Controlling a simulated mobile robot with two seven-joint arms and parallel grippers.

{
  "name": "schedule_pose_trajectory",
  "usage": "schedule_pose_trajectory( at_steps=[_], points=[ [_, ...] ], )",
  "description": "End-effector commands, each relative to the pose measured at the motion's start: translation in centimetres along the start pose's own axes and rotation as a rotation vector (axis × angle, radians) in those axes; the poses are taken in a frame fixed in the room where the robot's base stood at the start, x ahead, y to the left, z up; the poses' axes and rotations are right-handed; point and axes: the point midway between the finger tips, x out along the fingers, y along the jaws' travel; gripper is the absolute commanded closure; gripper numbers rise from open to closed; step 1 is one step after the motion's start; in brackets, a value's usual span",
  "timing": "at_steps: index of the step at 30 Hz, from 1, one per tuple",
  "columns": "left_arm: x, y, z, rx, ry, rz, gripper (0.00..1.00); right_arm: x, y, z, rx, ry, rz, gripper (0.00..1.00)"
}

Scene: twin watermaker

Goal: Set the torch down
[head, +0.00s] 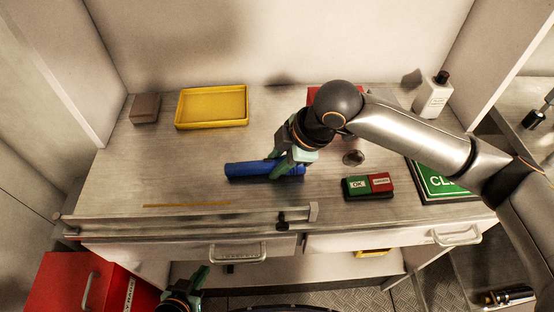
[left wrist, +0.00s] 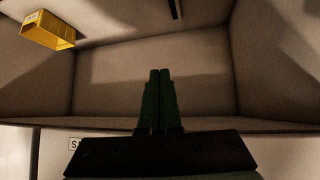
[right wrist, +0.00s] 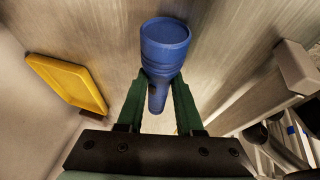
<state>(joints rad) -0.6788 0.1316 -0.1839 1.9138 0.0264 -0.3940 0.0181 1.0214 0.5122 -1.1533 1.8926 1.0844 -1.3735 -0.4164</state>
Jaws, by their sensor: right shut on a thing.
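The blue torch (head: 245,170) lies level, low over the grey worktop (head: 170,165), near its front middle; I cannot tell if it touches the surface. My right gripper (head: 287,167) is shut on the torch's body. In the right wrist view the torch (right wrist: 165,45) sits between the two green fingers, its wide head pointing away from the gripper. My left gripper (head: 198,278) is low in front of the worktop, below its front edge. In the left wrist view its fingers (left wrist: 160,75) are together, with nothing between them.
A yellow tray (head: 212,125) and a brown box (head: 145,108) stand at the back left. A green and red block (head: 368,187), a green sign (head: 437,180) and a white bottle (head: 433,97) are on the right. A rail (head: 190,220) runs along the front edge. The left-middle worktop is mostly clear.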

Motion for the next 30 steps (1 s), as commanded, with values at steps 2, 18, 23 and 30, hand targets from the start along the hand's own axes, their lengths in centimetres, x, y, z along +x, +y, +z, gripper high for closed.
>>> schedule_pose_trajectory(
  at_steps=[2, 18, 23, 30],
  points=[
    [0.0, 0.0, 0.0, 0.0, 0.0, 0.0, 1.0, 0.0, 0.0, 0.0, 0.0, 0.001, 0.001, 1.0],
    [0.0, 0.0, 0.0, 0.0, 0.0, 0.0, 1.0, 0.2, -0.1, 0.1, 0.0, 0.0, -0.001, 0.35],
    [-0.1, 0.0, -0.1, 0.0, 0.0, 0.0, 1.0, -0.7, 0.0, -0.1, 0.0, 0.0, 0.001, 0.35],
    [-0.5, 0.1, -0.5, 0.0, 0.0, 0.0, 1.0, -5.5, 0.2, -0.1, 0.0, -0.001, 0.005, 0.35]
  ],
)
